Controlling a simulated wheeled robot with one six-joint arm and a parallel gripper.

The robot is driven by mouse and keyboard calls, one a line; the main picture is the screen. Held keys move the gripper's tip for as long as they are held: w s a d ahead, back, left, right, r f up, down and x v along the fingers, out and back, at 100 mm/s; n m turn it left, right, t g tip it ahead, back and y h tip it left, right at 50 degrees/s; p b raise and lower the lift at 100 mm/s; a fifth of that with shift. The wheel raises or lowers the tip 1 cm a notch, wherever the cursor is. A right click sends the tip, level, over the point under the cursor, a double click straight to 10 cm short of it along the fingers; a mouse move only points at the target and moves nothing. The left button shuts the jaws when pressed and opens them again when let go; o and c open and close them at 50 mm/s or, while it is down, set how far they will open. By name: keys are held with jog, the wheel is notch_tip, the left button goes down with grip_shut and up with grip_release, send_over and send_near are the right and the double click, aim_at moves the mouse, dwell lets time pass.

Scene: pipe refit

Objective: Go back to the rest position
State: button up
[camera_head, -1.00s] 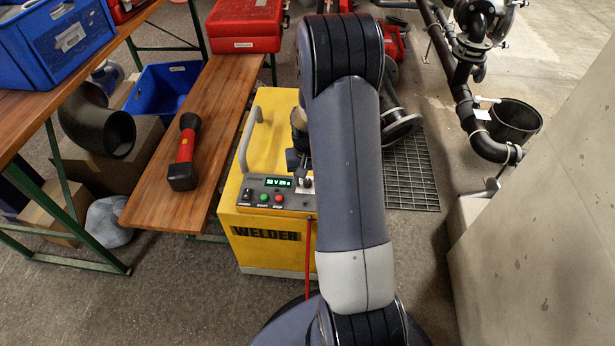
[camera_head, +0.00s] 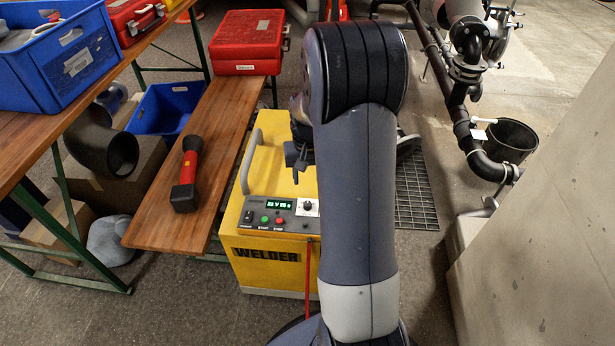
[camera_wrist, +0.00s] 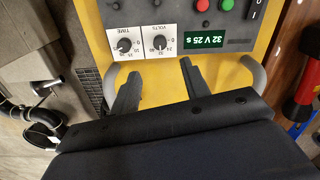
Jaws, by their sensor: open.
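My gripper (camera_head: 297,158) shows to the left of my arm, above the yellow welder (camera_head: 262,262) and behind its control panel. In the wrist view its two fingers (camera_wrist: 161,84) are apart with nothing between them. The welder's panel (camera_wrist: 170,22) appears upside down there, with a volts knob (camera_wrist: 160,42), a time knob (camera_wrist: 125,45) and a lit display (camera_wrist: 205,64) reading 32 V 25 s. The fingertips look apart from the panel. My arm hides part of the welder's right side in the head view.
A wooden bench (camera_head: 220,120) left of the welder holds a red and black tool (camera_head: 187,172) and a red case (camera_head: 247,42). A blue crate (camera_head: 62,62) sits on the left table. Black pipes (camera_head: 462,120), a black bucket (camera_head: 512,140) and a concrete wall (camera_head: 540,230) are to the right.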

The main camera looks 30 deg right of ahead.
aim_at(307, 203)
jog(key=shift+f, duration=0.1)
notch_tip(307, 203, down, 11)
jog(key=b, duration=0.2)
jog(key=shift+b, duration=0.35)
jog(key=shift+r, duration=0.2)
